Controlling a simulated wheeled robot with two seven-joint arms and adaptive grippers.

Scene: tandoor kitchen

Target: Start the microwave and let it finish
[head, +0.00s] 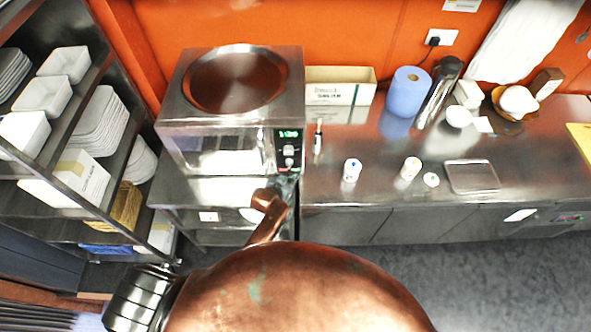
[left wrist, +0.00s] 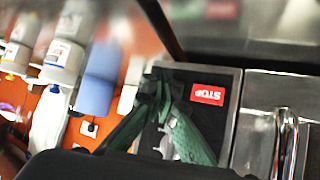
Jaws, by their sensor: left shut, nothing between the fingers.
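The steel microwave (head: 215,139) stands on a steel bench at the left, its door closed. Its dark control panel (head: 289,138) on the right side of the front shows a lit green display. My left gripper (head: 287,183) is just below and in front of the panel, shut and empty. In the left wrist view the green fingers (left wrist: 162,88) are together in front of the black panel, beside a red STOP label (left wrist: 208,94) that appears upside down. The fingers hide part of the panel. I cannot tell whether they touch it. My right gripper is not in view.
Shelves with white dishes (head: 100,125) stand at the left.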

